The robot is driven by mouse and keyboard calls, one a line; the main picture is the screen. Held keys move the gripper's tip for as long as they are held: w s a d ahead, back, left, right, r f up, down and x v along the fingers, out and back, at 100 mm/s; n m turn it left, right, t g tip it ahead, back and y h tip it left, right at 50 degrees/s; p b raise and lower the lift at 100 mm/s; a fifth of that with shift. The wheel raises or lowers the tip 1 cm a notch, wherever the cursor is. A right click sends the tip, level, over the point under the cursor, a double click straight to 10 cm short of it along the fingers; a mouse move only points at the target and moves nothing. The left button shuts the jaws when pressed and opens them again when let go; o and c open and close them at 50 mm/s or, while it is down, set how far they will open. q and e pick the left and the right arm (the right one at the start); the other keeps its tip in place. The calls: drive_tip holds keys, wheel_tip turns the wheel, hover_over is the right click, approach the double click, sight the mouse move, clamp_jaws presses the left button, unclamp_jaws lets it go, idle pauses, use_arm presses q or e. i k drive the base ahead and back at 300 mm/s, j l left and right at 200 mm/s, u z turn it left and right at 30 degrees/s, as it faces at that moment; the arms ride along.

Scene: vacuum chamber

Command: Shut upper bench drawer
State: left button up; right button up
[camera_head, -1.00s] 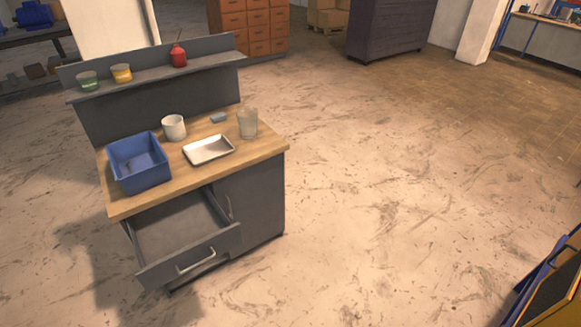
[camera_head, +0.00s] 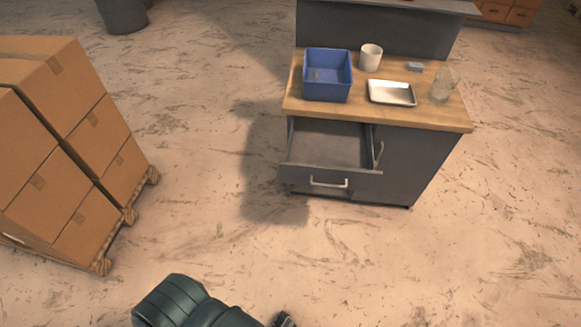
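The grey bench (camera_head: 420,160) with a wooden top stands right of centre. Its upper drawer (camera_head: 330,179) is pulled out toward me, with a silver bar handle on its front. The drawer's inside looks empty. A dark green arm link of mine enters at the bottom edge, left of centre. A small dark part at its right end may be my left gripper (camera_head: 285,320), mostly cut off by the frame. It is well short of the drawer, across open floor. My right gripper is not in view.
A blue bin (camera_head: 328,75), white cup (camera_head: 371,57), metal tray (camera_head: 391,93), small grey-blue block (camera_head: 415,67) and clear glass (camera_head: 443,86) stand on the bench top. Stacked cartons (camera_head: 62,150) on a pallet are at left. Floor before the drawer is clear.

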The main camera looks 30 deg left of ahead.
sight(321, 153)
drive_tip(key=u, duration=0.7)
